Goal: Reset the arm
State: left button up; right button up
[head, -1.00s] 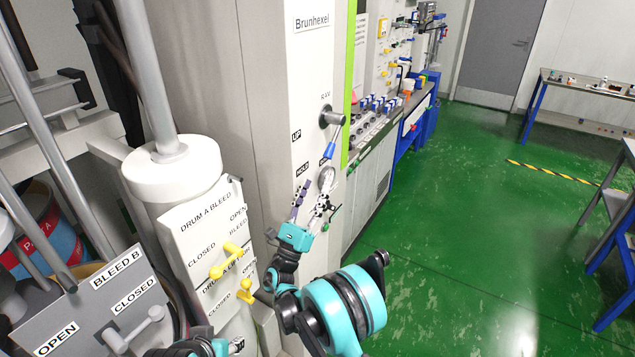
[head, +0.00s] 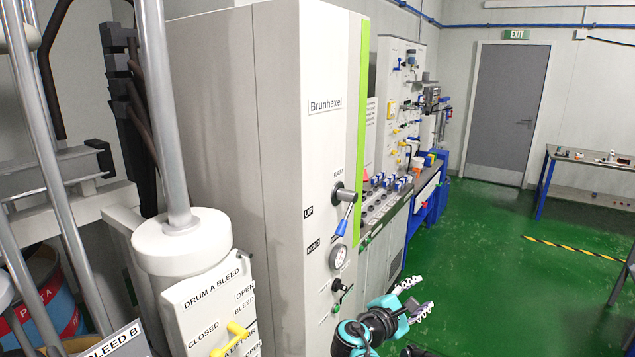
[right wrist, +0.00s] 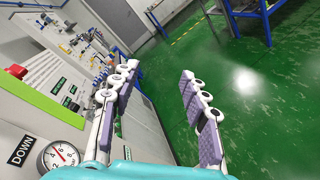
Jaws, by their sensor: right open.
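My right gripper (head: 412,297) is at the lower middle of the head view, right of the tall pale cabinet labelled Brunhexel (head: 325,110). It is open and empty, and its two fingers stand wide apart in the right wrist view (right wrist: 160,105). The cabinet front carries a ram lever (head: 345,205) with a blue handle. A round gauge (head: 339,257) sits below it and also shows in the right wrist view (right wrist: 62,157) beside a DOWN label. My right gripper is apart from these controls. My left gripper is not in view.
A white drum bleed panel (head: 208,300) with a yellow handle (head: 237,330) stands at the lower left. A long bench (head: 400,200) with valves runs behind the cabinet. Green floor (head: 500,270) is open on the right, with a table (head: 590,165) at the far right.

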jog(key=s+f+m+g+y+b, duration=0.15)
jog(key=s+f+m+y, duration=0.35)
jog(key=s, duration=0.5)
jog(key=s+f+m+g+y+b, duration=0.1)
jog(key=s+f+m+g+y, duration=0.15)
jog(key=s+f+m, duration=0.5)
jog(key=s+a+f+m+y, duration=0.2)
jog(key=s+a+m+y, duration=0.2)
jog(key=s, duration=0.5)
jog(key=shift+s+a+f, duration=0.15)
jog(key=shift+a+f, duration=0.25)
jog(key=shift+a, duration=0.65)
